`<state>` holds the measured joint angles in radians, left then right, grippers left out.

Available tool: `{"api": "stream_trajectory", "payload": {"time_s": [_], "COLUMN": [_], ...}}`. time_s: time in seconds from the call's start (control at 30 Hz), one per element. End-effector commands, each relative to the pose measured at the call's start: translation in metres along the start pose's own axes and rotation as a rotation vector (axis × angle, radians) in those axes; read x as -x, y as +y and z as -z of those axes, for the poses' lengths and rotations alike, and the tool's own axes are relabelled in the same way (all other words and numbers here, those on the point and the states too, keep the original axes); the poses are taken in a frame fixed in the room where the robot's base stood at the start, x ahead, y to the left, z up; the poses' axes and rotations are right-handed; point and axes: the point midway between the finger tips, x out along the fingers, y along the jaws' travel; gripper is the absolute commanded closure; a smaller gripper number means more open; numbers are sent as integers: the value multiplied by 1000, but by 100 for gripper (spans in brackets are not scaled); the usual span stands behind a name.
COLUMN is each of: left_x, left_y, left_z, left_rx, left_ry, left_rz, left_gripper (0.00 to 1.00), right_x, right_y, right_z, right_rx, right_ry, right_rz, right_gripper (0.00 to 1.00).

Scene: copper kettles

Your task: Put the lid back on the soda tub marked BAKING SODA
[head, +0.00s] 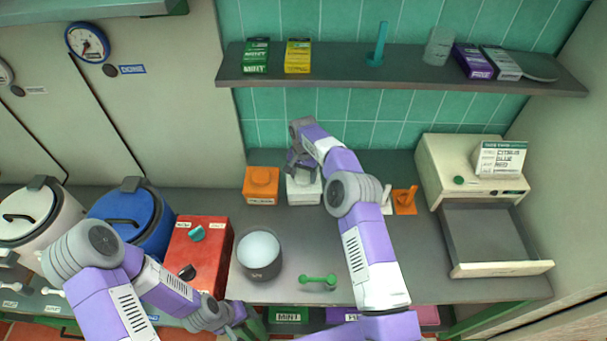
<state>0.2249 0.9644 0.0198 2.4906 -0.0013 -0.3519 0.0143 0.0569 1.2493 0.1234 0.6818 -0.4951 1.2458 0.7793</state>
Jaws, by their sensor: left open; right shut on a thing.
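A round grey tub (259,269) with an open top full of white powder stands on the counter, front centre. Its small marking is too small to read. My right gripper (301,172) is at the back of the counter, behind the tub and to its right. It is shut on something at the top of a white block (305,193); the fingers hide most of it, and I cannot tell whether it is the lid. My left gripper (247,324) is open, low at the counter's front edge, in front of the tub and apart from it.
An orange block (261,185) stands left of the white one. A green spoon-like tool (319,281) lies right of the tub. A red box (200,250) with knobs stands left. An open drawer (500,269) juts out right. A shelf (400,75) runs above.

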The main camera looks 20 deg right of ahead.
Motion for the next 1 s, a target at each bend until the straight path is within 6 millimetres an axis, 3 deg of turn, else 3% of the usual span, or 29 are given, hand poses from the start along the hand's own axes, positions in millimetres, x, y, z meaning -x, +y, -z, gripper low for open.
{"api": "stream_trajectory", "payload": {"time_s": [0.03, 0.2, 0.57, 1.0], "left_x": [0, 0, 0, -1], "left_y": [0, 0, 0, 0], "left_z": [0, 0, 0, 0], "left_rx": [0, 0, 0, 0], "left_ry": [0, 0, 0, 0], "left_rz": [0, 0, 0, 0], "left_gripper": [57, 57, 57, 57], "right_x": [0, 0, 6, 70], "right_y": [0, 0, 0, 0], "right_z": [0, 0, 0, 1], "right_rx": [0, -1, -1, -1], "right_ry": [0, 0, 2, 3], "right_rz": [0, 0, 1, 1], "right_gripper": [31, 5, 5, 5]}}
